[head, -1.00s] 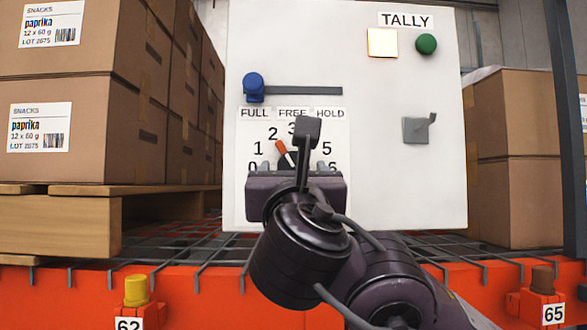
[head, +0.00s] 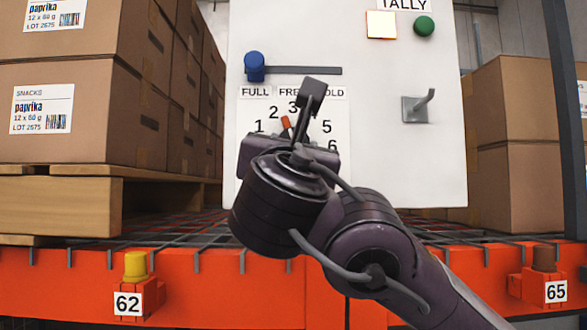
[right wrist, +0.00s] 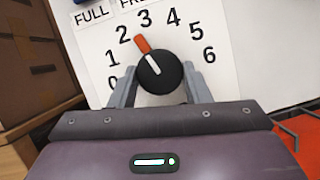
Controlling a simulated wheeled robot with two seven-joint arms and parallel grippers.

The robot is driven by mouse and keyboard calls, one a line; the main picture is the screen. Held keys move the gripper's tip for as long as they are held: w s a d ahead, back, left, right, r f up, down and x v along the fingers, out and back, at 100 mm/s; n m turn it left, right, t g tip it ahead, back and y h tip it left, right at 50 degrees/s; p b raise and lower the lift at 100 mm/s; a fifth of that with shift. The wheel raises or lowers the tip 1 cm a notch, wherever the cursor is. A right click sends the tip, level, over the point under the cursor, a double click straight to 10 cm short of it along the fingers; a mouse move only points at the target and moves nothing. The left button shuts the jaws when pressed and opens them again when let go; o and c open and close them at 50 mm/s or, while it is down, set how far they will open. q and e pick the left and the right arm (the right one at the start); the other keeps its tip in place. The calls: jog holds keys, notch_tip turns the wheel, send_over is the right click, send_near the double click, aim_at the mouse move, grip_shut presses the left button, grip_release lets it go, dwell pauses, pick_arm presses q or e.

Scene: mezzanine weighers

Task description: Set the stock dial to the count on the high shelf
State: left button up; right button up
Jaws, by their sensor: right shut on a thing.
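The dial is a round black knob (right wrist: 166,76) with a white line and an orange pointer (right wrist: 142,43), on a white panel (head: 400,170) numbered 0 to 6. In the right wrist view the pointer lies between 2 and 3. My right gripper (right wrist: 159,82) has a finger on each side of the knob and is shut on it. In the head view my right gripper (head: 288,142) hides most of the knob; the orange tip shows above it. My left gripper is out of view. No high shelf count is in view.
A blue slide knob (head: 255,66) sits at the left end of a slot, above FULL.

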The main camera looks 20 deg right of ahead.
jog(key=m+g+h+b, duration=0.1)
jog(key=m+g+b, duration=0.1)
jog(key=m, duration=0.4)
jog(key=m+g+h+b, duration=0.1)
jog(key=m+g+b, duration=0.1)
jog(key=m, duration=0.4)
jog(key=m+g+h+b, duration=0.1)
jog(key=m+g+b, duration=0.1)
jog(key=m, duration=0.4)
jog(key=shift+w+a+r+m+g, duration=0.1)
jog(key=shift+a+r+m+g, duration=0.2)
jog(key=shift+a+r+g, duration=0.15)
jog(key=shift+d+f+b, duration=0.1)
jog(key=shift+b, duration=0.2)
jog(key=o, duration=1)
jog(key=shift+c, duration=0.2)
jog(key=b+v, duration=0.3)
jog(key=v, duration=0.5)
jog(key=shift+b, duration=0.4)
